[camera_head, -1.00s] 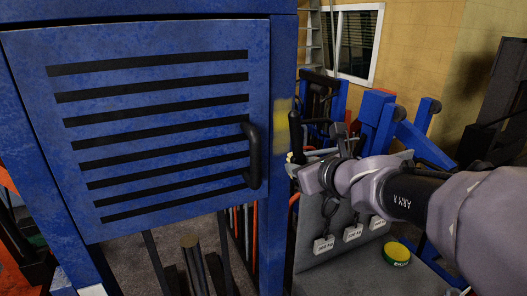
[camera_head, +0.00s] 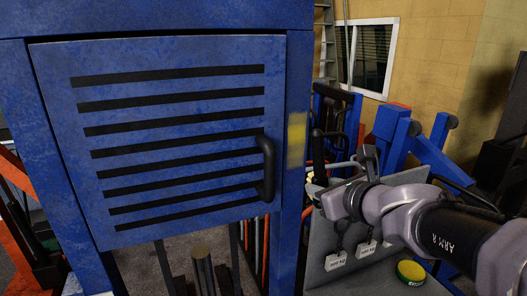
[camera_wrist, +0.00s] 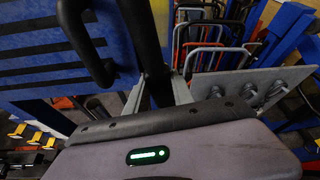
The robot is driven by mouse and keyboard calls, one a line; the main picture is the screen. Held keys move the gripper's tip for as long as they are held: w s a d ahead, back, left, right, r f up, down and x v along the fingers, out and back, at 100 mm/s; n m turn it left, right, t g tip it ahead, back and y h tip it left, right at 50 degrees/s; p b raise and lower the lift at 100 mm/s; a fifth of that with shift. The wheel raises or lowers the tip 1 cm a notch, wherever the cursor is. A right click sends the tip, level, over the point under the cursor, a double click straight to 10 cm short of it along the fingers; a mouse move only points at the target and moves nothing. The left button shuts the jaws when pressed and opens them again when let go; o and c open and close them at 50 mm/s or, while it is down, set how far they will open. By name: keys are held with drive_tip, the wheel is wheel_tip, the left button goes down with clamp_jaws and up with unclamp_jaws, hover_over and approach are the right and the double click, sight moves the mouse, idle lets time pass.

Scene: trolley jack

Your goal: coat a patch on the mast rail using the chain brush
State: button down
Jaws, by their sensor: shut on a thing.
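The mast rail (camera_head: 297,190) is the blue upright right of the louvred door. It bears a solid yellow patch (camera_head: 296,140) level with the door handle; part of the patch also shows in the wrist view (camera_wrist: 162,14). My gripper (camera_head: 324,186) is right of the rail and below the patch. In the wrist view its two grey fingers (camera_wrist: 158,92) are shut on the dark upright handle of the chain brush (camera_wrist: 145,38). In the head view the brush (camera_head: 318,147) stands upright, apart from the patch in the picture. Its bristle end cannot be made out.
The blue louvred door (camera_head: 180,200) with its black handle (camera_head: 266,168) is close on the left. A round yellow-green tin (camera_head: 411,271) lies low on the right. Tags hang from a grey panel (camera_head: 320,262) below my arm. Blue frames crowd the back right.

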drive_tip(key=shift+w, duration=0.1)
drive_tip(key=w+a, duration=0.2)
drive_tip(key=w, duration=0.4)
drive_tip(key=shift+w+b, duration=0.3)
drive_tip(key=shift+b, duration=0.05)
drive_tip(key=shift+w+a, duration=0.2)
drive_tip(key=shift+w, duration=0.3)
drive_tip(key=shift+w+a, duration=0.2)
drive_tip(key=shift+w, duration=0.25)
idle(0.3)
wheel_tip(320, 180, up, 4)
drive_tip(key=p, duration=0.4)
drive_tip(key=shift+s, duration=0.15)
wheel_tip(320, 180, up, 11)
drive_tip(key=p, duration=1)
drive_tip(key=shift+r, duration=0.2)
wheel_tip(320, 180, down, 16)
drive_tip(key=b, duration=1.5)
drive_tip(key=shift+r+b, duration=0.1)
drive_tip(key=shift+b, duration=0.25)
drive_tip(key=shift+r, duration=0.15)
drive_tip(key=shift+s+d, duration=0.3)
drive_tip(key=shift+s, duration=0.6)
drive_tip(key=shift+s+d, duration=0.3)
drive_tip(key=shift+s, duration=0.55)
drive_tip(key=shift+s+d, duration=0.3)
drive_tip(key=shift+s, duration=0.6)
